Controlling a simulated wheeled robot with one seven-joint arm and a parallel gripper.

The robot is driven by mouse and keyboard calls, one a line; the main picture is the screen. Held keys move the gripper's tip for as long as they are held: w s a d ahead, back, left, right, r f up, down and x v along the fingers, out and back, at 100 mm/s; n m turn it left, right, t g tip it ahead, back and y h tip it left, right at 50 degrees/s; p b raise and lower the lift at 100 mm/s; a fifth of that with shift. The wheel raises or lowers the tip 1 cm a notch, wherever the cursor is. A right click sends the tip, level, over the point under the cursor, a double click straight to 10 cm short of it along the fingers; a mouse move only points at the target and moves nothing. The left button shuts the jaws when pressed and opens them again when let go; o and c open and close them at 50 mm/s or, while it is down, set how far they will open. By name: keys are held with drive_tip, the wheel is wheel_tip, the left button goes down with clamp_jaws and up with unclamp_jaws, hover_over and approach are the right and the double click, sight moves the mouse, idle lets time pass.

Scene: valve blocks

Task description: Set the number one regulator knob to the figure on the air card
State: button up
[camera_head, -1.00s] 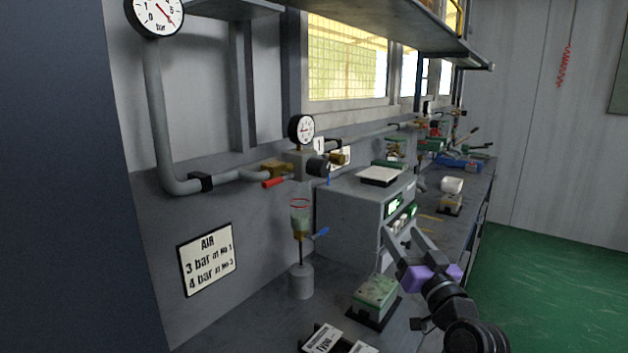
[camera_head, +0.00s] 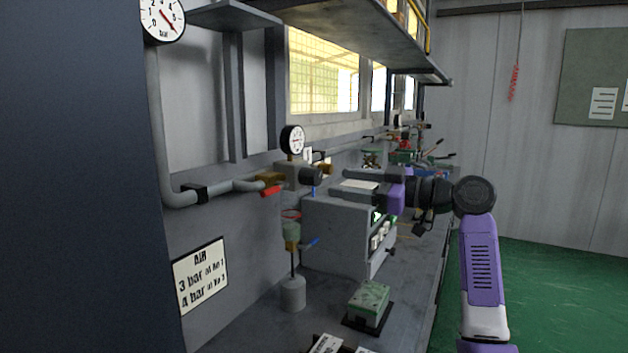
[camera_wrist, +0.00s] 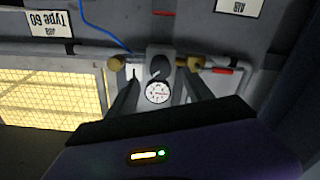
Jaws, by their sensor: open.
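The regulator's dark round knob (camera_head: 311,176) sticks out from a grey block on the wall pipe, under a small gauge (camera_head: 292,141). A white plate behind it carried a 1 in the earlier view. In the upside-down wrist view the knob (camera_wrist: 158,67) and gauge (camera_wrist: 156,92) lie between my fingers' lines. The air card (camera_head: 200,275) on the wall reads 3 bar at No 1; its second line starts 4 bar. My gripper (camera_head: 349,178) is open and empty, pointing left at the knob, apart from it. The gauge needle is too small to read.
A red-handled valve (camera_head: 271,190) sits on the pipe left of the regulator. A grey instrument box (camera_head: 335,232) stands below my gripper, beside a filter cup on a stand (camera_head: 292,290). A green-topped block (camera_head: 369,300) lies on the bench. A shelf (camera_head: 350,35) hangs above.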

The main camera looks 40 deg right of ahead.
sight(319, 179)
drive_tip(key=p+x, duration=0.1)
drive_tip(key=x, duration=0.6)
drive_tip(key=shift+w+a, duration=0.15)
drive_tip(key=shift+w, duration=0.2)
clamp_jaws()
